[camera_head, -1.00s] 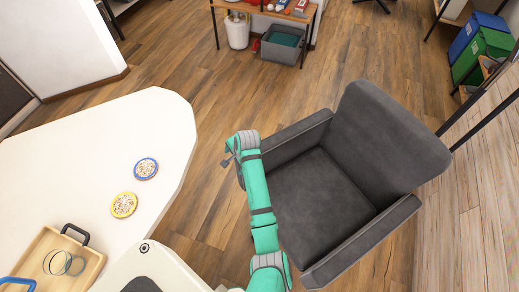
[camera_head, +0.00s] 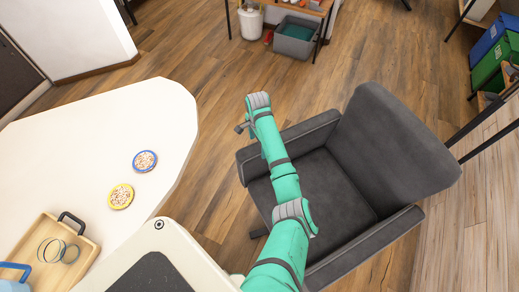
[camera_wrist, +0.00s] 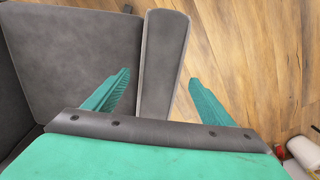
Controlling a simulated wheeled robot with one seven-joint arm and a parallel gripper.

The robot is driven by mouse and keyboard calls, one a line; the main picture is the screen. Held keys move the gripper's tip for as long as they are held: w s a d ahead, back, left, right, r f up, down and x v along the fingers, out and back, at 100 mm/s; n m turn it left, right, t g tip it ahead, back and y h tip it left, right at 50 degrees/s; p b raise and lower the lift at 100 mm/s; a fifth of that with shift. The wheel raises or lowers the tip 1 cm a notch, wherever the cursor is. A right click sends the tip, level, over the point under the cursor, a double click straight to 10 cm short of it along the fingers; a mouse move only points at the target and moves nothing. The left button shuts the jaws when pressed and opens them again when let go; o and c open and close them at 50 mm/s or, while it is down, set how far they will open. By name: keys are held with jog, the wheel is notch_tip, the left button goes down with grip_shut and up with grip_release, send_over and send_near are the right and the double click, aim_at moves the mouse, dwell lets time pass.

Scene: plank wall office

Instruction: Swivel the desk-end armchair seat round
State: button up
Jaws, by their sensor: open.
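The dark grey armchair (camera_head: 330,195) stands right of the white desk (camera_head: 90,150), its back to the right and its seat front facing the desk. My arm crosses over the seat. My gripper (camera_head: 243,128) is by the front end of the far armrest (camera_head: 311,131), mostly hidden behind my wrist. In the wrist view my open gripper (camera_wrist: 158,82) has one teal finger on each side of an armrest (camera_wrist: 163,60), with visible gaps. The seat (camera_wrist: 70,55) lies left of it. I cannot tell how low the fingers reach beside the armrest.
The desk holds two round coasters (camera_head: 145,161) and a wooden tray (camera_head: 82,250). A grey bin (camera_head: 297,38) stands under a small table at the back. Blue and green bins (camera_head: 495,62) are at the far right. Wood floor is clear between desk and chair.

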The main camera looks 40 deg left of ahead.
aim_at(259, 149)
jog(key=shift+w+d+f, duration=0.1)
jog(key=shift+w+f, duration=0.05)
jog(key=shift+f, duration=1.15)
jog(key=shift+w+d+f, duration=0.1)
jog(key=shift+f, duration=1.2)
jog(key=shift+c, duration=0.7)
